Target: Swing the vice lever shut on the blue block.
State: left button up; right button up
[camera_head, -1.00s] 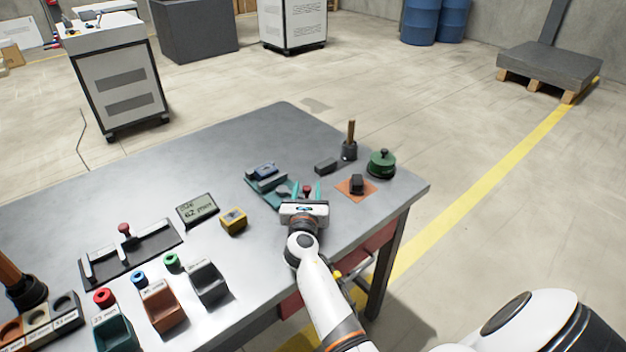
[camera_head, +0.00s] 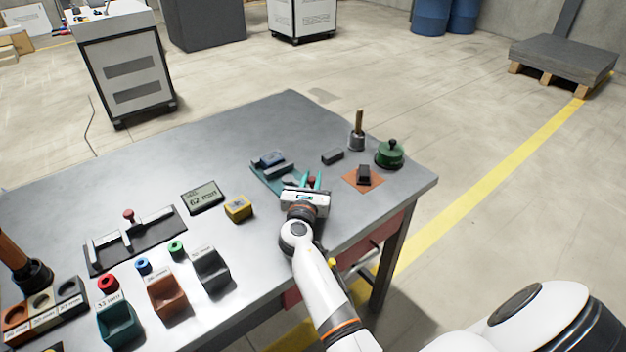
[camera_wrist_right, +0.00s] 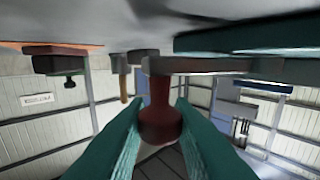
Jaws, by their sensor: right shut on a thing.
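The vice has a teal base (camera_head: 259,179) and stands near the back right of the table. The blue block (camera_head: 271,158) sits at the vice, beside a grey-blue jaw. My right gripper (camera_head: 312,181) is at the right side of the vice, with its teal fingers shut on the red knob of the vice lever. The right wrist view shows the red knob (camera_wrist_right: 160,118) between both fingers, joined to a grey lever bar (camera_wrist_right: 205,65). The teal base (camera_wrist_right: 255,36) shows there too. The block's contact with the jaws is too small to tell. My left gripper is out of view.
A dark block (camera_head: 333,157), a wooden-handled tool (camera_head: 358,135), a green lidded pot (camera_head: 390,155) and an orange mat (camera_head: 351,181) lie right of the vice. A yellow block (camera_head: 238,207) and a display (camera_head: 202,197) lie left. The table's back middle is clear.

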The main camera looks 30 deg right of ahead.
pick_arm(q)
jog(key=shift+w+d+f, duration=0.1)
pick_arm(e)
jog(key=shift+a+m+g+h, duration=0.25)
jog(key=shift+m+g+h, duration=0.05)
jog(key=shift+g, duration=0.1)
jog(key=shift+f, duration=0.1)
jog(key=o, duration=0.9)
jog(key=shift+s, duration=0.1)
